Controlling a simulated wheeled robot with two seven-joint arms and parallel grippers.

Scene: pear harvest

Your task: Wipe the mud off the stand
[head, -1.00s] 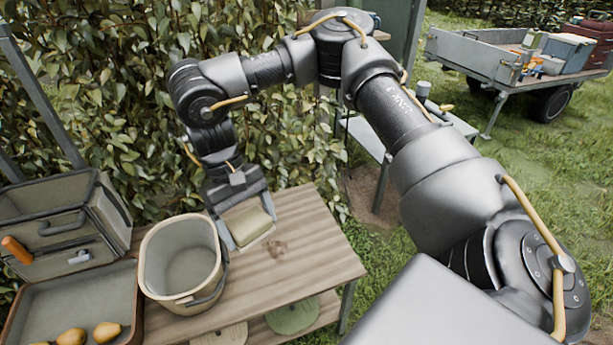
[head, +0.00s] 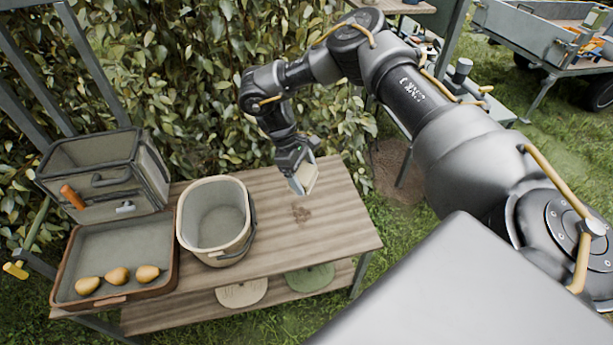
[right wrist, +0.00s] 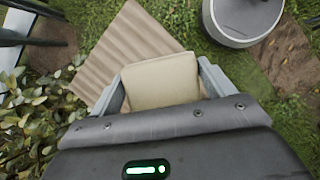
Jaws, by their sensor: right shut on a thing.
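The stand (head: 335,232) is a slatted wooden table in the head view. My right gripper (head: 301,182) is shut on a beige sponge (head: 311,178), just behind the mud patch in the picture. The sponge looks tilted on edge and apart from the mud; its exact height above the wood I cannot tell. In the right wrist view the sponge (right wrist: 160,80) sits between both fingers, with part of the wooden top (right wrist: 125,45) beyond it. My left gripper is out of view.
A cream bucket (head: 215,220) stands left of the mud. A tray (head: 165,285) with three pears (head: 117,276) and a grey case (head: 105,175) are further left. Two round discs (head: 310,277) lie on the lower shelf. A leafy hedge (head: 190,80) rises behind. The stand's right end is clear.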

